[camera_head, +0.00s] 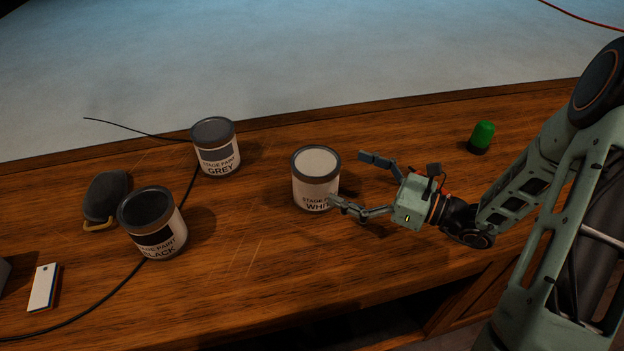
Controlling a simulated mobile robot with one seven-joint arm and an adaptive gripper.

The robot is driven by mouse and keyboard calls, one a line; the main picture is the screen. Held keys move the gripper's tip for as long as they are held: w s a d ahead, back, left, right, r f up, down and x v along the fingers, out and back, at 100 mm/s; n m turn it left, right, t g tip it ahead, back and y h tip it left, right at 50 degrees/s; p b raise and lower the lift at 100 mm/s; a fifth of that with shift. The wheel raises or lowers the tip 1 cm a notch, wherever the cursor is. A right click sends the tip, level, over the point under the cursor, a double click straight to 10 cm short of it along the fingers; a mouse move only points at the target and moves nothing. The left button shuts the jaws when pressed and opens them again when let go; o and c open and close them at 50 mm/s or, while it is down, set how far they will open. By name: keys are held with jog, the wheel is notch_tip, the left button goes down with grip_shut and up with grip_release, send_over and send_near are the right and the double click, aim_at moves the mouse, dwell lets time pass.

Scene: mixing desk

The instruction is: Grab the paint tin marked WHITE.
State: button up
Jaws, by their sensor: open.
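The paint tin marked WHITE (314,190) stands upright on the wooden desk, near the middle of the view, with a pale top. Its label is partly covered by one finger of my gripper. My gripper (348,178) is open and empty, just right of the tin, its fingers pointing left toward it. The near finger overlaps the tin's lower right edge in the picture; I cannot tell whether it touches. The far finger is right of the tin's upper side, apart from it. The tin marked GREY (217,160) stands to the left, and the tin marked BLACK (161,244) stands nearer at the lower left.
A dark rounded object with a tan loop (106,197) lies beside the BLACK tin. A black cable (187,200) runs along the left. A small white-topped block (44,287) lies lower left. A green-domed object (483,136) stands at right. The desk (262,290) is clear in front.

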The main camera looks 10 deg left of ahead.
aim_at(315, 160)
jog(key=x, duration=0.8)
jog(key=shift+w+r, duration=0.1)
jog(key=shift+w, duration=0.1)
jog(key=c, duration=2)
jog(key=shift+r, duration=0.15)
jog(key=shift+c, duration=0.9)
